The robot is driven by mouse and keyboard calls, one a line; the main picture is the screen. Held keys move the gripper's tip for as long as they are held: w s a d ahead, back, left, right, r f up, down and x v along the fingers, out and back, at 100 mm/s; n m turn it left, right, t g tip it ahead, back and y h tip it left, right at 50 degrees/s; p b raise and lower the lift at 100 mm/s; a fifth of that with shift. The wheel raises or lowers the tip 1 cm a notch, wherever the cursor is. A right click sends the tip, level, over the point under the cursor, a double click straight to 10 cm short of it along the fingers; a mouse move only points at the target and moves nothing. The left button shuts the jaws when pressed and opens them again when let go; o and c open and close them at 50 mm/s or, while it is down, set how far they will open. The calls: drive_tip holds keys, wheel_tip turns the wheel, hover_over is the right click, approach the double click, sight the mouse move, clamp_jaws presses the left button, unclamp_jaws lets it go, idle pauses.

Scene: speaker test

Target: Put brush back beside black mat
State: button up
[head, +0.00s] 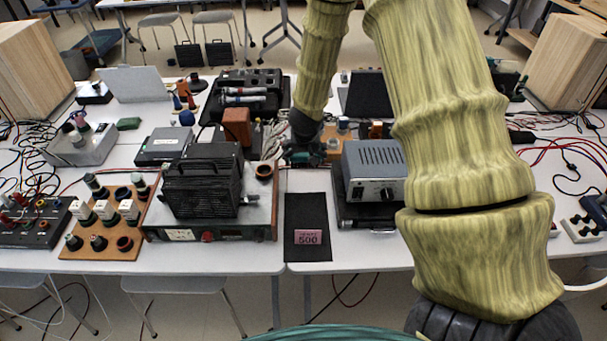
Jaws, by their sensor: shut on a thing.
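The black mat (307,208) is a narrow dark strip lying on the white table, right of the black power unit. A pink block marked 500 (308,237) rests on its front part. My gripper (303,158) points down just beyond the mat's far edge, between the black unit and the grey instrument. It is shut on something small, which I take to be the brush. The brush itself is too small and too hidden by the fingers to make out clearly.
A black finned unit (200,187) on a grey chassis stands left of the mat. A grey instrument (373,171) stands right of it, partly behind my arm. A small orange-brown cup (264,172) is close left of my gripper. Cables run nearby.

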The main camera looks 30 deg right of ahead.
sight(305, 162)
wheel_tip(305, 162, down, 2)
drive_tip(key=shift+w+d+f, duration=0.1)
drive_tip(key=shift+d+f, duration=0.05)
drive_tip(key=shift+f, duration=2.45)
drive_tip(key=o, duration=1.1)
drive_tip(key=shift+f, duration=0.1)
drive_tip(key=shift+b+v, duration=0.4)
drive_tip(key=shift+v, duration=5.8)
